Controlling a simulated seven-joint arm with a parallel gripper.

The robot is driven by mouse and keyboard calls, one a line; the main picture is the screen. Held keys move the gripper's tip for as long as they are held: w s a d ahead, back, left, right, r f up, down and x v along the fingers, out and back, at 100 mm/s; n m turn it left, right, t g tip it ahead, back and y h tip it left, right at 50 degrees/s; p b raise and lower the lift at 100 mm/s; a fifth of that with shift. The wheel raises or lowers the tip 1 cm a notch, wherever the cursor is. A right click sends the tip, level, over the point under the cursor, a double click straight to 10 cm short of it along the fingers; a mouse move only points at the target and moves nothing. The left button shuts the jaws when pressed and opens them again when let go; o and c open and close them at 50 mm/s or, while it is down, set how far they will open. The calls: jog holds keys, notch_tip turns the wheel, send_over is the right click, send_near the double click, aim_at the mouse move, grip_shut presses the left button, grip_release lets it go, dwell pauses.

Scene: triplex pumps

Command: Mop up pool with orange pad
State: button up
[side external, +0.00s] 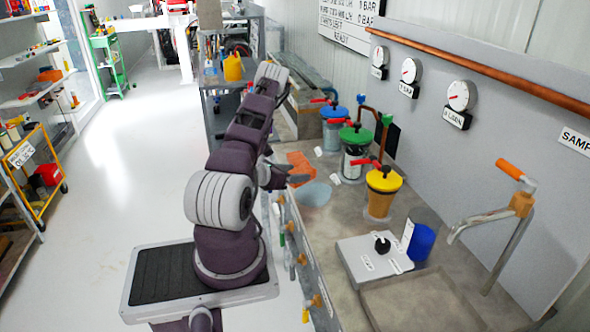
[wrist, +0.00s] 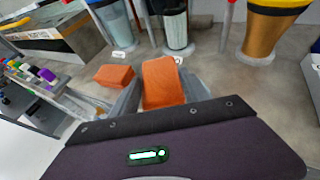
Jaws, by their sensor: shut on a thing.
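My gripper (wrist: 160,95) is shut on an orange pad (wrist: 161,80), which stands up between its two fingers in the wrist view. In the side view my gripper (side external: 290,178) is low over the bench, beside orange shapes (side external: 300,163) that I cannot clearly tell apart. A second orange block (wrist: 114,75) lies on the bench to the left of the held pad, apart from it. A pale bluish round pool (side external: 315,194) lies on the bench just in front of the gripper in the side view.
Pumps with blue (side external: 334,115), green (side external: 356,138) and yellow (side external: 382,181) tops stand along the bench behind the pool. Small white tags lie near their bases. A control box (side external: 372,262) and a blue cup (side external: 421,242) are nearer the camera, with a tap (side external: 510,215) at right.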

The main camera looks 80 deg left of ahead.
aim_at(294, 197)
jog(key=shift+f, duration=2.95)
jog(key=shift+w+a+r, duration=0.1)
jog(key=shift+w+a, duration=0.4)
jog(key=shift+w, duration=0.5)
jog(key=shift+w+a+f, duration=0.1)
jog(key=shift+w+a, duration=0.35)
jog(key=shift+w, duration=0.5)
jog(key=shift+w+a+r, duration=0.1)
jog(key=shift+w+a, duration=0.4)
jog(key=shift+w, duration=0.5)
jog(key=shift+w+d, duration=0.5)
jog(key=shift+w, duration=0.5)
jog(key=shift+w+d, duration=0.55)
jog(key=shift+w, duration=0.5)
jog(key=shift+w+d, duration=0.5)
jog(key=shift+w, duration=0.5)
jog(key=shift+s+d, duration=0.45)
jog(key=shift+s, duration=0.55)
jog(key=shift+s+d, duration=0.5)
jog(key=shift+s, duration=0.5)
jog(key=shift+s+d, duration=0.45)
jog(key=shift+s, duration=0.55)
jog(key=shift+s+a, duration=0.5)
jog(key=shift+s, duration=0.5)
jog(key=shift+s+a, duration=0.45)
jog(key=shift+s, duration=0.5)
jog(key=shift+s+a, duration=0.5)
jog(key=shift+s, duration=0.5)
jog(key=shift+s+a, duration=0.1)
jog(key=shift+r, duration=4.1)
